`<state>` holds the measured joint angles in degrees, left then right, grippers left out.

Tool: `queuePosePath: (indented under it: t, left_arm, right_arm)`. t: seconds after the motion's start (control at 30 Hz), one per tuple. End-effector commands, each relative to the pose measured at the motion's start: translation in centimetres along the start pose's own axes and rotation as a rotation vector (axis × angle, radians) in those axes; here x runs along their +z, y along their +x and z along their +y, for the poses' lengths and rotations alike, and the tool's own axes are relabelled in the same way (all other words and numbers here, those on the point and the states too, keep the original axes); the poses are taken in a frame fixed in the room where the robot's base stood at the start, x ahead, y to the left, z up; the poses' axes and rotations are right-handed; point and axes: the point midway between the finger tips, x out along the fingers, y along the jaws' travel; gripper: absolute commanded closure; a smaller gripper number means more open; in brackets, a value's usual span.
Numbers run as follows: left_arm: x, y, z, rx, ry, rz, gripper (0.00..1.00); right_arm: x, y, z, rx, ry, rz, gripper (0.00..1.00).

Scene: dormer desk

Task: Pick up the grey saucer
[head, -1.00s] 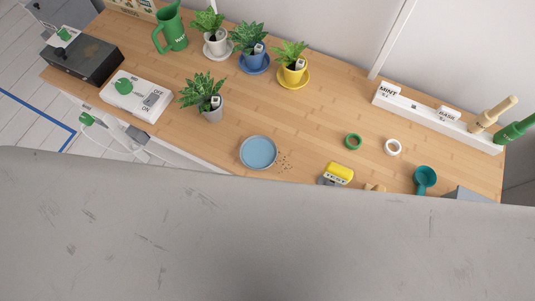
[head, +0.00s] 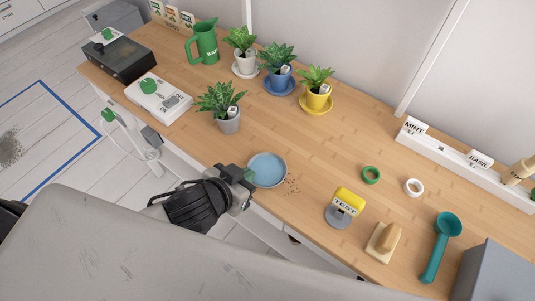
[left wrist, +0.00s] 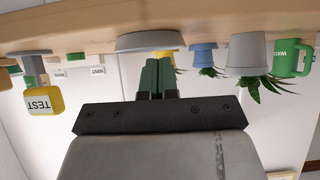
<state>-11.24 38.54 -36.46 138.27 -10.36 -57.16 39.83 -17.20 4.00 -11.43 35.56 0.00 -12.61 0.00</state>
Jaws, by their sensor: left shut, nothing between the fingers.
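In the left wrist view, which is upside down, the grey saucer (left wrist: 150,42) shows side-on just beyond the fingertips. My left gripper (head: 247,174) is at the saucer's left front side, its green fingers shut and empty. In the left wrist view the fingers (left wrist: 157,66) are together and look close to the saucer; contact cannot be told. My right gripper is not in view.
A plant in a grey pot (head: 228,125) stands behind left of the saucer. The desk behind the saucer is clear.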

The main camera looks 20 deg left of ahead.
Motion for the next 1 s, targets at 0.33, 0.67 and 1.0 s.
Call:
queuePosePath:
  t: [0.33,0.67,1.0]
  left_arm:
    - [-3.9,5.6,0.1,0.001,-0.001,0.002,1.0]
    - [-3.1,7.4,0.1,0.002,-0.002,-0.003,1.0]
    - [-3.1,7.4,0.1,0.003,-0.002,-0.003,1.0]
  right_arm:
    - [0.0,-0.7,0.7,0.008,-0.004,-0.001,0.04]
    - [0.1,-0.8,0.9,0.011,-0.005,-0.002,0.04]
    - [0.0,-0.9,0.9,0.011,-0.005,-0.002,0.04]
